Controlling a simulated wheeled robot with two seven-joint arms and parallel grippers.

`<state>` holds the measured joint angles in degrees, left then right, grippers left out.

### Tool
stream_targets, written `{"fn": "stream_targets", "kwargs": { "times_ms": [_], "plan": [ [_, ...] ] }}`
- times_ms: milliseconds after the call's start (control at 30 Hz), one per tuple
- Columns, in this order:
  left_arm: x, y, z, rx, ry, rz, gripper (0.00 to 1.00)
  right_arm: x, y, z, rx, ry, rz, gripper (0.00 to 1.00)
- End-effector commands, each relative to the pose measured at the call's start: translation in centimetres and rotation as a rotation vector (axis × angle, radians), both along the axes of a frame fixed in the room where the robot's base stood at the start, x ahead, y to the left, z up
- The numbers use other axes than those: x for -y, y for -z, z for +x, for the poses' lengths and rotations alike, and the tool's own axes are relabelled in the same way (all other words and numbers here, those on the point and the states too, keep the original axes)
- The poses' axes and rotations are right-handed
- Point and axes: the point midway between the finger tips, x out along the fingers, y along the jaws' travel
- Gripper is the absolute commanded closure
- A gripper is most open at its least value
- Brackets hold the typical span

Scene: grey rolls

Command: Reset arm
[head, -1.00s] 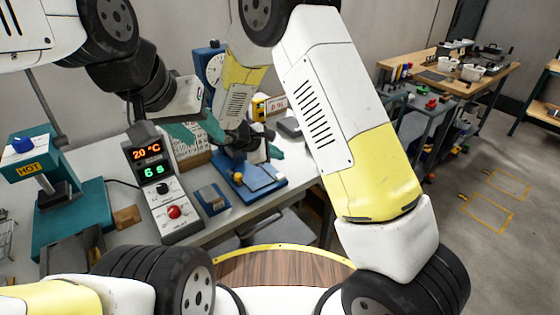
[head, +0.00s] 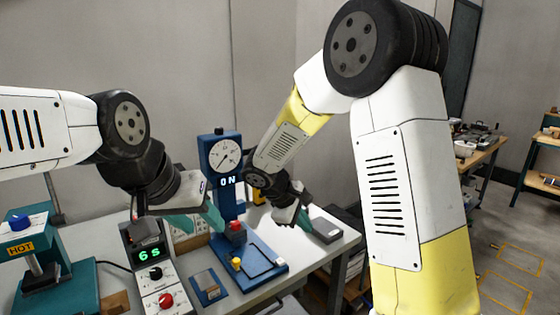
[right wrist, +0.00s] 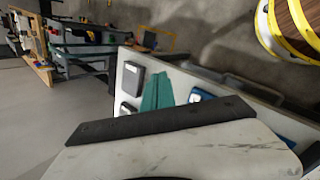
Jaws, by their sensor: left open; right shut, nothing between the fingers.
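My left gripper (head: 197,222) has teal fingers and comes in from the left in the head view, just left of the blue dial stand in the picture. It is open, with nothing seen between its fingers. My right gripper (head: 302,217) is to the right of the dial stand, above the bench. Its teal fingers are shut and empty, and they show close together in the right wrist view (right wrist: 157,92). Both arms are raised with bent elbows, and neither gripper visibly touches anything.
The blue dial stand (head: 221,157) shows "ON". A control box (head: 149,267) with a green display and red knob stands left of it. A teal press marked "HOT" (head: 22,248) is further left. A grey device (head: 326,230) lies by the bench's right end. Open floor is at the right.

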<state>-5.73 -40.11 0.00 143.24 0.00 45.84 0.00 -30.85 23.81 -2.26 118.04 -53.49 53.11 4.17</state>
Motion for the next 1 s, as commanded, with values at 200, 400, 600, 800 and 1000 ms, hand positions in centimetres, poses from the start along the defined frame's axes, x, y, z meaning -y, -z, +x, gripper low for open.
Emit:
{"fn": "stream_targets", "kwargs": {
  "times_ms": [200, 400, 600, 800, 1000],
  "plan": [
    [0.0, 0.0, 0.0, 0.0, 0.0, 0.0, 0.55, 4.9, -6.1, -5.8, 0.054, 0.276, 0.274, 1.0],
    [0.0, 0.0, 0.0, 0.0, 0.0, 0.0, 0.55, 7.2, -10.1, -11.5, 0.124, 0.491, 0.529, 1.0],
    [0.0, 0.0, 0.0, 0.0, 0.0, 0.0, 0.55, 7.9, -13.2, -16.8, 0.218, 0.668, 0.782, 1.0],
    [0.0, 0.0, 0.0, 0.0, 0.0, 0.0, 0.55, 7.6, -15.0, -20.1, 0.299, 0.775, 0.97, 1.0],
    [0.0, 0.0, 0.0, 0.0, 0.0, 0.0, 0.55, 7.4, -15.5, -21.2, 0.327, 0.808, 1.034, 1.0]
  ]
}}
